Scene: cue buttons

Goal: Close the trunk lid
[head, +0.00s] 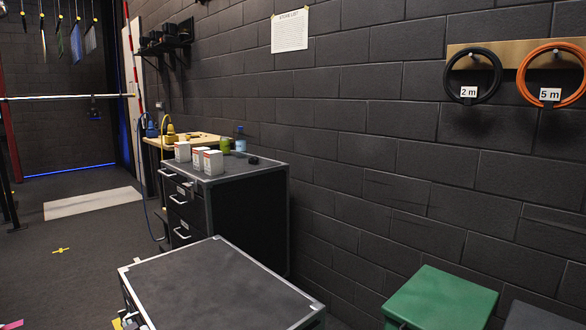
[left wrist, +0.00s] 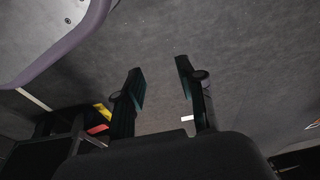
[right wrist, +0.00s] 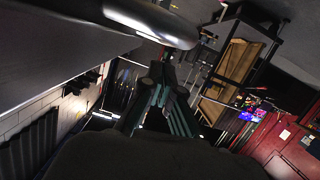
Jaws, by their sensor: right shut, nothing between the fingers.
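The trunk (head: 222,290) stands low at the bottom middle of the head view. Its dark, flat lid has pale metal edges and corners and lies about level. Its front is mostly cut off by the frame, so I cannot tell whether the lid is fully down. My left gripper (left wrist: 161,76) shows in the left wrist view with its two fingers apart and nothing between them, over grey floor. My right gripper (right wrist: 157,82) shows in the right wrist view with its fingertips together and empty. I cannot clearly make out either gripper in the head view.
A black drawer cabinet (head: 245,208) with small white boxes (head: 213,162) on top stands behind the trunk. A green case (head: 442,300) is at lower right. A brick wall with a black cable coil (head: 473,76) and an orange one runs along the right. Floor at left is mostly open.

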